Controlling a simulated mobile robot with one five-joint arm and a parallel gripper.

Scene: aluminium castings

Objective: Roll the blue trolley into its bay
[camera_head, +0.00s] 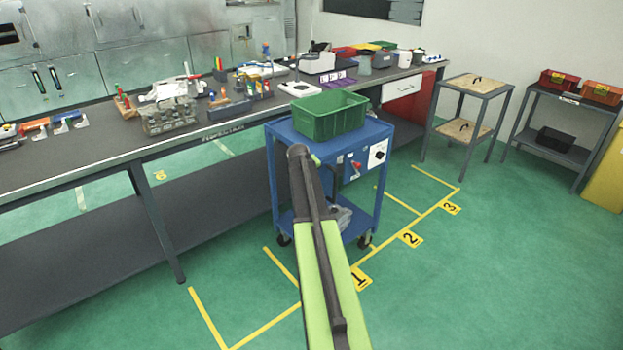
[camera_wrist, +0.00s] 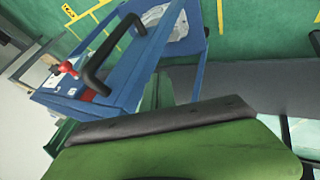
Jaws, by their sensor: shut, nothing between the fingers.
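The blue trolley (camera_head: 375,178) stands upright on castors against the workbench, behind the yellow floor mark 1 (camera_head: 360,278). Its front right castor is close to a yellow line. A green crate (camera_head: 330,117) sits on its top, and a clear bag lies on its lower shelf. In the wrist view the blue trolley (camera_wrist: 125,75) shows tilted, with a black handle (camera_wrist: 97,72) and a red knob. My gripper (camera_head: 299,152) is shut and empty in front of the trolley, its tips partly hidden. My gripper's green and dark part (camera_wrist: 160,122) fills the lower wrist view.
The long workbench (camera_head: 60,165) with tools runs along the left and back. Marks 2 (camera_head: 410,238) and 3 (camera_head: 450,207) lie to the right, their floor bays clear. A grey stand (camera_head: 475,85) and a shelf with bins stand beyond. The green floor front right is free.

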